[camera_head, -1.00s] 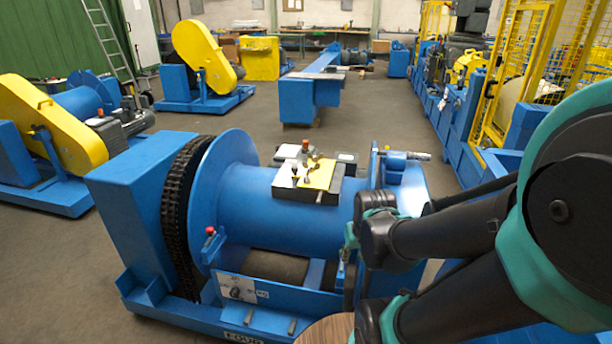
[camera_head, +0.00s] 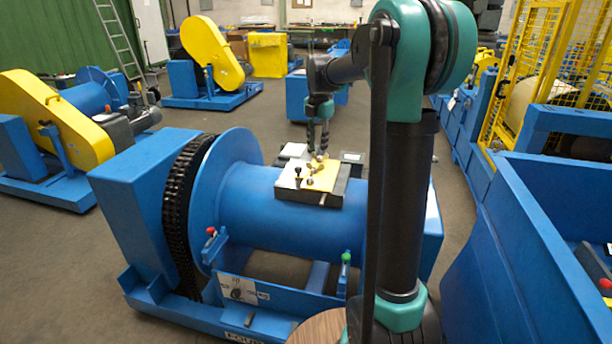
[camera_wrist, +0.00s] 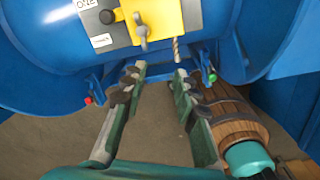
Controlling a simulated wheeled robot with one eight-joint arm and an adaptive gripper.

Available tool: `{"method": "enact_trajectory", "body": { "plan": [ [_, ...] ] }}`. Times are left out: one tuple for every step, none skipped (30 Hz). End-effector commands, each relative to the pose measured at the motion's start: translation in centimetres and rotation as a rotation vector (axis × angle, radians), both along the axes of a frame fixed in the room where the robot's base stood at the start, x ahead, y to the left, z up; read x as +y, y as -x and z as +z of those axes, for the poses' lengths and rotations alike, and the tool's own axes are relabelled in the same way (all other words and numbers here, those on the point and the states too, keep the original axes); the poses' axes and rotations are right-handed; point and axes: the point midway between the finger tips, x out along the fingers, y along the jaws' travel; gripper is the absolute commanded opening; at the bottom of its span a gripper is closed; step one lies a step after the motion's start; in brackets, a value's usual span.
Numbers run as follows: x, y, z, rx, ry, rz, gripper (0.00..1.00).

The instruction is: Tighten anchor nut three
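No nut in view is marked as anchor nut three. My gripper (camera_head: 318,152) is over the blue drum (camera_head: 262,205), pointing down at the yellow plate (camera_head: 322,177) on its top. The plate carries several small brownish fittings (camera_head: 311,181), partly hidden by my fingers. In the wrist view, my gripper (camera_wrist: 160,75) is open, with nothing held between its fingers. Beyond the fingers, the yellow plate (camera_wrist: 162,14) bears a grey winged fitting (camera_wrist: 141,30). A brown twisted rod (camera_wrist: 176,49) shows near the right fingertip; I cannot tell whether they touch.
A black chain (camera_head: 184,215) runs beside the drum's left flange. On the lower frame are a red-topped lever (camera_head: 211,232) and a green-topped one (camera_head: 346,259). A blue cabinet (camera_head: 540,240) stands close at right. Grey floor (camera_head: 270,120) is open behind the drum.

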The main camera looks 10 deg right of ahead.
Motion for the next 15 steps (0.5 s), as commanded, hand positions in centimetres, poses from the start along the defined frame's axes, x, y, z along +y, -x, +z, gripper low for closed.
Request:
{"method": "enact_trajectory", "body": {
  "plan": [
    [0.3,-1.2,0.6,0.013,0.005,0.091,0.29],
    [0.4,-1.7,0.9,0.02,0.008,0.145,0.29],
    [0.6,-2.3,1.3,0.027,0.01,0.208,0.29],
    [0.7,-2.7,1.5,0.033,0.012,0.249,0.29],
    [0.7,-3.0,1.7,0.038,0.013,0.286,0.29],
    [0.8,-3.4,1.9,0.043,0.014,0.328,0.29],
    [0.9,-3.6,2.1,0.046,0.015,0.354,0.29],
    [0.9,-3.8,2.2,0.048,0.015,0.374,0.29],
    [1.0,-4.0,2.3,0.051,0.015,0.396,0.29],
    [1.0,-4.1,2.3,0.052,0.016,0.408,0.29],
    [1.0,-4.1,2.3,0.054,0.016,0.416,0.29],
    [1.0,-4.2,2.2,0.054,0.016,0.422,0.29],
    [1.0,-4.2,2.0,0.054,0.016,0.425,0.29],
    [1.0,-4.2,1.8,0.054,0.016,0.426,0.29],
    [1.0,-4.2,1.4,0.054,0.016,0.426,0.29]
  ]
}}
